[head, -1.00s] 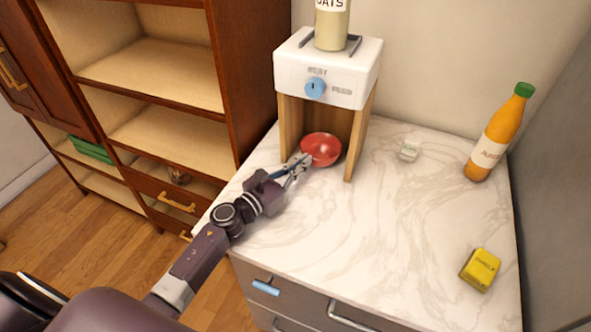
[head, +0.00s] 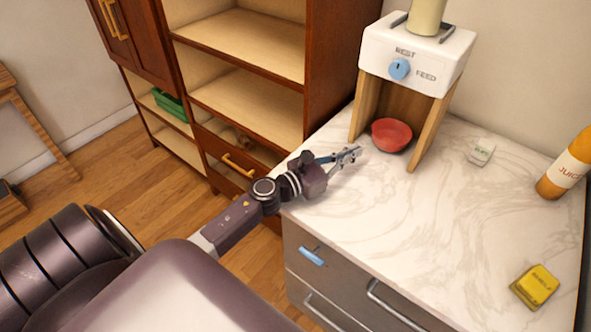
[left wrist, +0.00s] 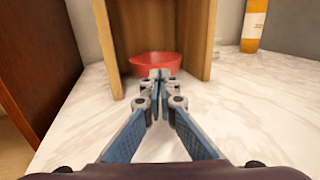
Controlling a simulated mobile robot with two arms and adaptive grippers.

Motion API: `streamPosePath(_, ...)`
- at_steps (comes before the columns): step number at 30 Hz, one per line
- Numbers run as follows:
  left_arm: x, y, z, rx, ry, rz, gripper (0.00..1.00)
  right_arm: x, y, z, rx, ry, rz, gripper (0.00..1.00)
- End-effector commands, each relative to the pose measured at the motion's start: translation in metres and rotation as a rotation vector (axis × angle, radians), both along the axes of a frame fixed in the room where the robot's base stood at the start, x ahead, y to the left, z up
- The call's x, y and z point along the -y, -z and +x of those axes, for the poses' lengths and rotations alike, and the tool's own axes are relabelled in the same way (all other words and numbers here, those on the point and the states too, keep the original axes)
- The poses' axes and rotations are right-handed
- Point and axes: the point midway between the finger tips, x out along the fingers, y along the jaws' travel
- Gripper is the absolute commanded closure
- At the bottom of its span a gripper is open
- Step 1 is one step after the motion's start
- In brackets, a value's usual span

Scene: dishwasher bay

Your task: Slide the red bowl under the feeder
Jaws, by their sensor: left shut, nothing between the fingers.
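The red bowl (head: 391,135) stands upright on the marble counter, between the wooden side legs of the feeder (head: 416,52), below its white top. In the left wrist view the red bowl (left wrist: 155,64) shows beyond my fingertips, between the wooden panels. The feeder's blue knob (head: 400,69) sits between the labels REST and FEED. My left gripper (head: 352,154) is shut and empty, to the left of the bowl and a little apart from it in the head view. Its fingertips (left wrist: 158,76) overlap the lower part of the bowl in the left wrist view. My right gripper is out of view.
A juice bottle (head: 567,168), a small white box (head: 481,151) and a yellow box (head: 536,287) stand on the counter to the right. A wooden shelf unit (head: 240,45) is at the left. The counter's (head: 430,230) front middle is clear.

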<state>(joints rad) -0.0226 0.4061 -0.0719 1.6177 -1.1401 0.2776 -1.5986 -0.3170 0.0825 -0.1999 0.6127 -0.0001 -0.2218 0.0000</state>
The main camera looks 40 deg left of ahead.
Motion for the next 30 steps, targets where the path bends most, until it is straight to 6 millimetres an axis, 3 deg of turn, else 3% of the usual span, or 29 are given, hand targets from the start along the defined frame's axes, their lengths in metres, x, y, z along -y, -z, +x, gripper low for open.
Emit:
streamPosePath(3, -0.007, 0.004, -0.017, -0.002, 0.000, 0.002, 1.00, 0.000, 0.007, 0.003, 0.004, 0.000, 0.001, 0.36)
streamPosePath(11, -0.023, 0.005, -0.061, -0.002, 0.001, 0.002, 1.00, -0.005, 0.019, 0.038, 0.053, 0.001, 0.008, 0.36)
streamPosePath(21, -0.045, 0.005, -0.120, -0.002, -0.001, 0.001, 1.00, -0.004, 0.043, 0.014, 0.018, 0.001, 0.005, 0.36)
streamPosePath(30, -0.059, 0.003, -0.156, -0.001, -0.001, 0.000, 1.00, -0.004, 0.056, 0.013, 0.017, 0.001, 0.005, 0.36)
